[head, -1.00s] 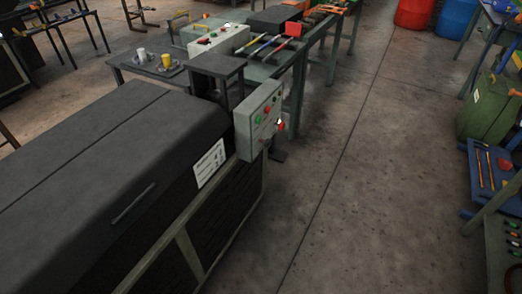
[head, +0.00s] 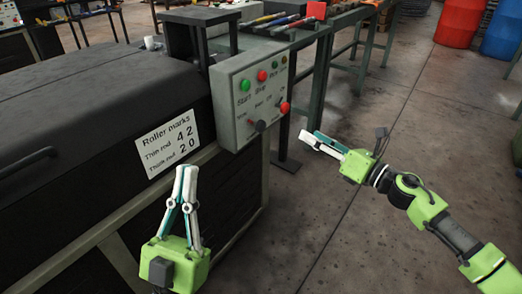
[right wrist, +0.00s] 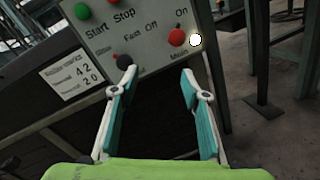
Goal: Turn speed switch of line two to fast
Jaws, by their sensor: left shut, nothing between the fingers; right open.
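A grey control box (head: 250,92) is on the end of the dark machine. It has a green Start button (head: 245,85) and a red Stop button (head: 262,76). Below them are a black knob (head: 260,126) and a red knob (head: 284,107). In the right wrist view, the black knob (right wrist: 124,62) is near the word Fast, and the red knob (right wrist: 177,37) is between Off and On. My right gripper (head: 311,138) is open, empty and right of the box; its fingers (right wrist: 159,74) point toward the knobs. My left gripper (head: 185,169) is shut and empty before the machine. No line number is readable.
A white sign (head: 168,143) reads "Roller marks", thin rod 42, thick rod 20. A green-grey bench (head: 322,50) with tools extends behind the box. Red (head: 460,22) and blue (head: 504,32) drums stand at the back right.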

